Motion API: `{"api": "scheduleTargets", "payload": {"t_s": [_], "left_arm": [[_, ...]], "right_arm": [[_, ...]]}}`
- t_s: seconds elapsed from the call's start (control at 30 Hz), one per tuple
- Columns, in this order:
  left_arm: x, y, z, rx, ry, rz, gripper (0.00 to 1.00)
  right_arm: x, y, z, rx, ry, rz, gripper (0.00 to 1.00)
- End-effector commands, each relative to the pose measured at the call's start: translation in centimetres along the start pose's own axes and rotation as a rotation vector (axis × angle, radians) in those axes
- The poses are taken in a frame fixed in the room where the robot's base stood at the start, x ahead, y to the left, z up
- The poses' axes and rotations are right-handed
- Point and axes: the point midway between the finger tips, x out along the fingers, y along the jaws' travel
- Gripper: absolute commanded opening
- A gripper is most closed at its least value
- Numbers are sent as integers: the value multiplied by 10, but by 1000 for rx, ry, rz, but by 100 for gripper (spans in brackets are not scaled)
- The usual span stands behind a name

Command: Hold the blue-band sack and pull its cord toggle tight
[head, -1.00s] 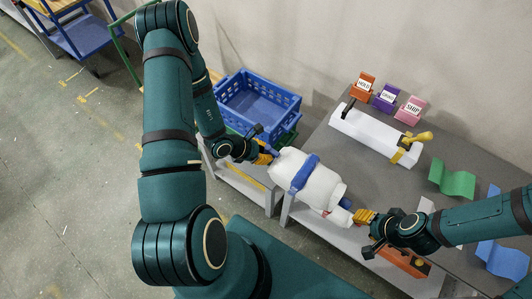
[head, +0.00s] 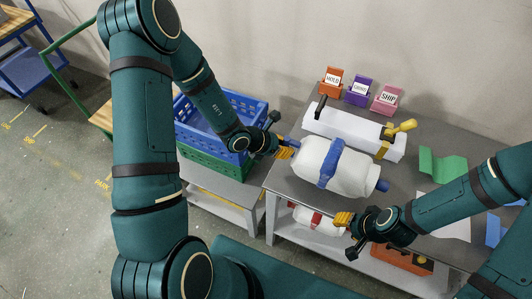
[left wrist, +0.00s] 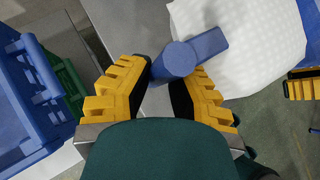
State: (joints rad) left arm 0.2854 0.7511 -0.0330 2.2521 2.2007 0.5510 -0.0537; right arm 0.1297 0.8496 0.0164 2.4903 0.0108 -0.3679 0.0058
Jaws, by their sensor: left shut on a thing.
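The white blue-band sack (head: 317,160) lies on its side at the left end of the grey table, with a blue band (head: 331,163) around its middle. A blue end piece (head: 382,186) sticks out at its right end. My left gripper (head: 284,148) is at the sack's left end. In the left wrist view its yellow fingers (left wrist: 160,92) are shut on a blue end piece (left wrist: 190,58) beside the white cloth (left wrist: 235,45). My right gripper (head: 343,219) is below the sack, apart from it; its finger gap is unclear. I cannot tell which blue piece is the toggle.
A white block with a yellow-handled clamp (head: 402,127) stands behind the sack. Orange (head: 333,81), purple (head: 361,91) and pink (head: 388,100) labelled holders line the back. A blue crate (head: 215,127) stands left. A red-banded sack (head: 312,219) lies on the lower shelf.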

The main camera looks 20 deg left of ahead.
Motion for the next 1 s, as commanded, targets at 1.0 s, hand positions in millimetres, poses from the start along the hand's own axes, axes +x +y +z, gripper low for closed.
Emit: {"api": "scheduleTargets", "payload": {"t_s": [1.0], "left_arm": [[14, -4, -3, -22, -15, -13, 0]], "right_arm": [[21, 7, 8, -5, -13, -1, 47]]}}
